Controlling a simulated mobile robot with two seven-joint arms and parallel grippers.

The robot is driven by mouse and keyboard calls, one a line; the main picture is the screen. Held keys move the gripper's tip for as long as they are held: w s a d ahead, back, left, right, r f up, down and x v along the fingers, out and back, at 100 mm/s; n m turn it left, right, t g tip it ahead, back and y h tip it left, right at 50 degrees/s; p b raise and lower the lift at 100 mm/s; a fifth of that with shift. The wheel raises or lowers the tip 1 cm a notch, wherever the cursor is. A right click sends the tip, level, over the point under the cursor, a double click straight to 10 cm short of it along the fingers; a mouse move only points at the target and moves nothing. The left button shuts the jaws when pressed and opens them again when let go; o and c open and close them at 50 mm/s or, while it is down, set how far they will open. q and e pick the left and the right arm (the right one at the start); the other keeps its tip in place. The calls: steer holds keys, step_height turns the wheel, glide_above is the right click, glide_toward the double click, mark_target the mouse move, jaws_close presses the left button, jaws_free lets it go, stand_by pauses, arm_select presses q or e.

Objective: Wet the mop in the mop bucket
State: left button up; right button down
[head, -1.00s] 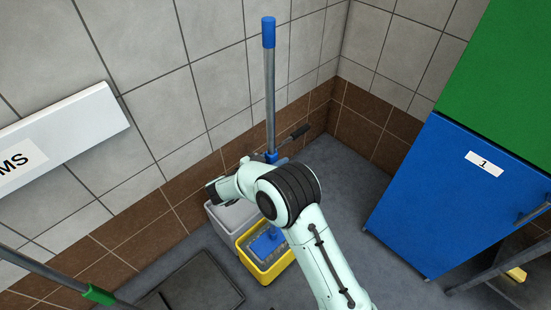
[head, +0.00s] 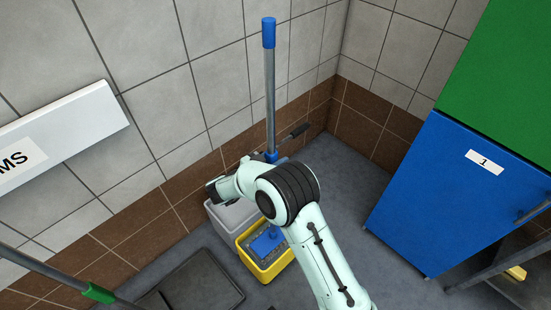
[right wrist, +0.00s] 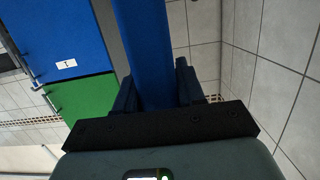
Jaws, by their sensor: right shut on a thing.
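The mop's grey pole (head: 270,100) stands close to upright near the tiled wall, with a blue grip at its top. My right gripper (head: 260,158) is shut on a lower blue part of the pole. That blue part also shows between the fingers in the right wrist view (right wrist: 145,50). My arm hides the stretch of the mop below. A blue mop head (head: 267,241) shows inside the yellow section (head: 258,265) of the mop bucket. A grey section (head: 232,214) is beside it, partly hidden by my arm. My left gripper is not in view.
A dark flat panel (head: 195,285) lies on the floor left of the bucket. A grey pole with a green clip (head: 98,293) crosses the lower left. A white wall sign (head: 70,135) juts in at the left. A blue cabinet (head: 450,190) stands at the right, with open floor before it.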

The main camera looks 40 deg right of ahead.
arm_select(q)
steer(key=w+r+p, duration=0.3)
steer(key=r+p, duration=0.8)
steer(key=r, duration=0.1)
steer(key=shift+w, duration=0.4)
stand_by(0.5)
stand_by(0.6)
